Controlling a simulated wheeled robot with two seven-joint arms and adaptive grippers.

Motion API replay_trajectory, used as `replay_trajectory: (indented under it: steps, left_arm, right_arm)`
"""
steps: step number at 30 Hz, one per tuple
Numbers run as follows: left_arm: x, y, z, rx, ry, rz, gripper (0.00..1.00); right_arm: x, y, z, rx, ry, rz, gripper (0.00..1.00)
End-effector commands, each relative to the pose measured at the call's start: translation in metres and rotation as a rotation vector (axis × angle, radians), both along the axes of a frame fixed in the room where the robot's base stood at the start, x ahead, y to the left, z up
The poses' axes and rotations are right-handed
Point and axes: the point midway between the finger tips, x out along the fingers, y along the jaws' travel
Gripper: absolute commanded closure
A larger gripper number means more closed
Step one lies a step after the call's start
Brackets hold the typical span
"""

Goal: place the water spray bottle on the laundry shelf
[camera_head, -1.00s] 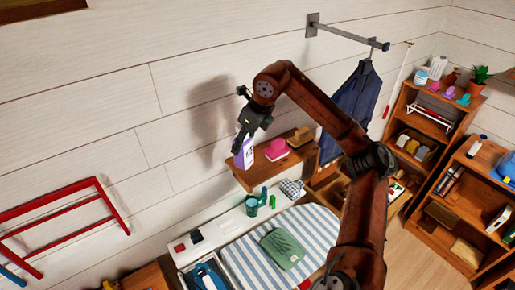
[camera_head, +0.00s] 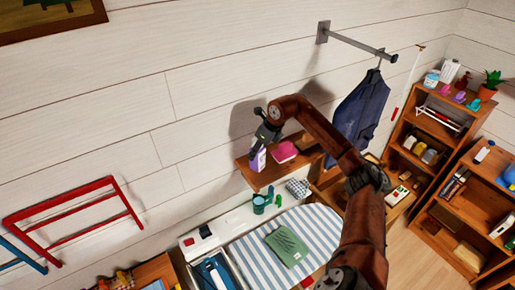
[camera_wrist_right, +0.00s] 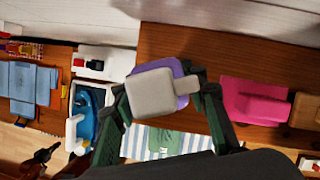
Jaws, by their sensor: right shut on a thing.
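The spray bottle (camera_head: 258,161) is purple and white and looks upright. My right gripper (camera_head: 266,137) is shut on its upper part. In the right wrist view, the gripper's dark fingers (camera_wrist_right: 163,102) stand either side of the bottle's pale grey top (camera_wrist_right: 158,93), with purple body (camera_wrist_right: 179,72) behind it. The laundry shelf (camera_head: 265,182) is a brown wooden wall shelf; it also shows in the wrist view (camera_wrist_right: 250,58). The bottle is over the shelf's left end; I cannot tell whether its base touches the board. My left gripper is not in view.
A pink object (camera_head: 284,151) sits on the shelf right of the bottle; a brown one lies beyond it. Below is a striped ironing board (camera_head: 318,222) with a folded green cloth (camera_head: 287,246). A teal cup (camera_head: 260,203) stands beneath the shelf. Dark clothing (camera_head: 360,108) hangs at right.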

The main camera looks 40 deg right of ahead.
Motion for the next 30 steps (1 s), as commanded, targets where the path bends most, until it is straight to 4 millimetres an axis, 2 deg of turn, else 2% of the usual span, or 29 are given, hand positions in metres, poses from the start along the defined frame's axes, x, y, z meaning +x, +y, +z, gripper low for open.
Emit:
replay_trajectory:
  steps: [10,11,18,26,30]
  left_arm:
    - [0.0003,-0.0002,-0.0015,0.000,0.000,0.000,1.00]
    - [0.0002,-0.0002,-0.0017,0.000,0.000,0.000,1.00]
    - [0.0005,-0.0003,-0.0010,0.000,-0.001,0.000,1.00]
    - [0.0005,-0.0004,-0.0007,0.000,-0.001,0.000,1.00]
    - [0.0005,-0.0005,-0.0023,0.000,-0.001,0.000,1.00]
  right_arm:
    - [0.0002,-0.0002,-0.0030,0.000,-0.002,0.000,0.96]
    - [-0.0002,-0.0002,-0.0044,-0.001,0.000,0.000,0.59]
    - [-0.0001,-0.0001,-0.0034,-0.001,0.000,0.000,0.43]
    - [0.0000,-0.0001,-0.0029,-0.001,-0.001,0.000,0.43]
    - [-0.0016,-0.0013,0.0045,-0.001,-0.003,-0.001,0.43]
